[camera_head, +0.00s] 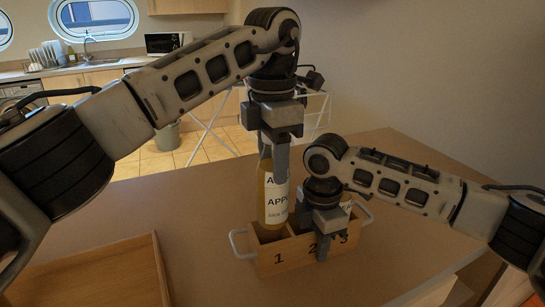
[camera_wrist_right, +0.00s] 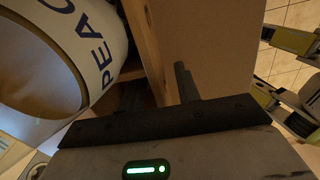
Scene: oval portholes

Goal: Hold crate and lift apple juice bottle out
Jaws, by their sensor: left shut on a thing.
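The apple juice bottle (camera_head: 275,204), yellowish with a white label, stands upright in the numbered compartment 1 of the wooden crate (camera_head: 275,259). The crate's front wall hides its lower end. My left gripper (camera_head: 277,150) is shut on the bottle from above, around its neck. My right gripper (camera_head: 322,243) reaches down at the crate's front wall near the numbers 2 and 3. In the right wrist view, its dark fingers (camera_wrist_right: 160,88) lie on either side of the crate's wooden wall (camera_wrist_right: 149,45); whether they press on it cannot be told.
A bottle labelled PEAC (camera_wrist_right: 85,50) stands in the crate close to my right gripper. The crate has a white handle (camera_head: 238,243) at each end. An empty wooden tray (camera_head: 100,275) lies at the left on the brown table (camera_head: 205,200). The table right of the crate is clear.

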